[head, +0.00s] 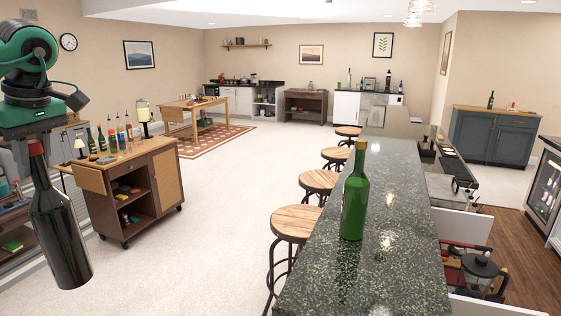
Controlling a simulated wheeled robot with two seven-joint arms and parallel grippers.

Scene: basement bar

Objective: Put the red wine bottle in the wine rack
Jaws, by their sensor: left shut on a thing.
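My left gripper (30,143) is at the left of the head view, pointing down. It is shut on the red-capped neck of a dark bottle (62,238), which looks like the red wine bottle. The bottle hangs slightly tilted in the air, its base toward the lower right, with open floor around it. I cannot make out a wine rack for certain in this view. My right gripper is not in view.
A green bottle (354,190) stands on the dark speckled bar counter (395,215), with wooden stools (297,222) along its left side. A wooden cart (150,165) with several bottles stands behind the held bottle. The pale floor (215,220) between cart and stools is clear.

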